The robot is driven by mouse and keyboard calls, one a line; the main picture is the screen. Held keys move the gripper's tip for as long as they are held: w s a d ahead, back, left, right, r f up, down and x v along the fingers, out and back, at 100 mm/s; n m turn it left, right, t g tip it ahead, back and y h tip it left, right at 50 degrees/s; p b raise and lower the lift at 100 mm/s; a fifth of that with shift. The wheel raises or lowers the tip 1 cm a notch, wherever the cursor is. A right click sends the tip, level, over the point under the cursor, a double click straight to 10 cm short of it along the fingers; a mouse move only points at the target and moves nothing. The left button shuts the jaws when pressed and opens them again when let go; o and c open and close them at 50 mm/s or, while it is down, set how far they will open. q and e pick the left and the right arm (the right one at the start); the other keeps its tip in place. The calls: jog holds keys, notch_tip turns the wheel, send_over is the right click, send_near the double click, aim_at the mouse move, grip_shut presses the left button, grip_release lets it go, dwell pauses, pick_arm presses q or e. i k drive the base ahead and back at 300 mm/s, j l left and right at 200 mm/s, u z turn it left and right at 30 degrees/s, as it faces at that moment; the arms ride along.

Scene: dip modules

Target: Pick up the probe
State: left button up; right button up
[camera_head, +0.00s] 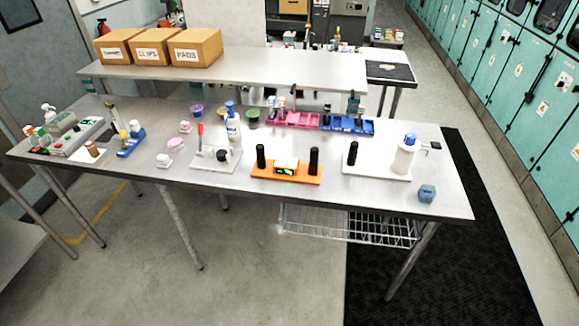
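No thing in view is clearly recognizable as the probe at this size. A thin upright red-topped tool (201,136) stands on a white base plate (215,163) near the middle of the metal table, beside a small black round part (223,155). An orange module (286,176) to its right has a small lit display (286,166) between two upright black cylinders, the left one (261,156) and the right one (314,161). A white module (375,173) further right bears a black post (353,153) and a white cylinder (404,158). Neither of my grippers is in view.
Pink (300,119) and blue (346,125) racks line the back. A white-and-blue bottle (232,122) stands mid-table. Small items crowd the left end. A second table (270,77) with cardboard boxes (195,47) stands behind.

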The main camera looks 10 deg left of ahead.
aim_at(314, 151)
jog(key=i+j, duration=0.4)
jog(key=i, duration=0.15)
jog(key=i+j, duration=0.45)
jog(key=i, duration=0.15)
